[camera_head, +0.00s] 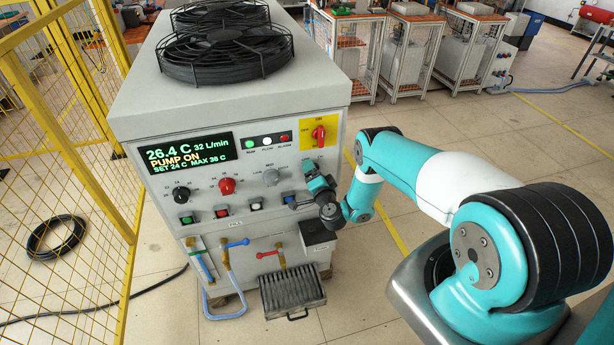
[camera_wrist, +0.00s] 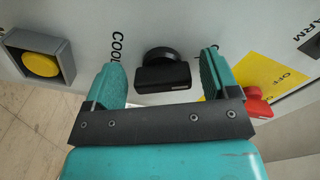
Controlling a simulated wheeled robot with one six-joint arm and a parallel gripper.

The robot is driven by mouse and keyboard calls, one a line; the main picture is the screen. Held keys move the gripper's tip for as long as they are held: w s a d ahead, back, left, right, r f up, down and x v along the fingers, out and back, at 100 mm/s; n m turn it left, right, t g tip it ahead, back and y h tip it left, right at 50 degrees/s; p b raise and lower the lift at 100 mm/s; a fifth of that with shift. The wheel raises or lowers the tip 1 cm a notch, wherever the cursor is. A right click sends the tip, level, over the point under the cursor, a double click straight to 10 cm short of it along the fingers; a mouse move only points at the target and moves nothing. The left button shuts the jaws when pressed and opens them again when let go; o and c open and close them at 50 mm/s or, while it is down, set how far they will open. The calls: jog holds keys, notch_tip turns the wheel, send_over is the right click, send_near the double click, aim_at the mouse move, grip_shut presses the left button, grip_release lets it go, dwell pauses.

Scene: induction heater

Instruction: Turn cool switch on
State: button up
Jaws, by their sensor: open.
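The cool switch (camera_wrist: 164,72) is a black round knob with a bar-shaped grip on the pale front panel. It shows in the wrist view beside printed lettering that begins "COO". My gripper (camera_wrist: 166,84) is open, with one teal finger on each side of the switch. Gaps show between the fingers and the switch, and I see no grip on it. In the head view my gripper (camera_head: 314,180) is at the right part of the cabinet's panel and covers the switch there.
The cabinet (camera_head: 240,125) has a lit display (camera_head: 188,153) reading "PUMP ON". A red rotary switch (camera_wrist: 252,103) on a yellow plate is near the right finger. A yellow button (camera_wrist: 41,64) lies to the left. A yellow mesh fence (camera_head: 70,180) stands left of the cabinet.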

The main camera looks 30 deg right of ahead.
jog(key=shift+w, duration=0.1)
jog(key=c, duration=0.9)
jog(key=shift+m, duration=0.3)
jog(key=m+b, duration=0.1)
jog(key=m, duration=0.4)
jog(key=shift+m, duration=0.3)
jog(key=m, duration=0.2)
jog(key=m+b, duration=0.1)
jog(key=m, duration=0.2)
jog(key=shift+r+m, duration=0.2)
jog(key=shift+m, duration=0.1)
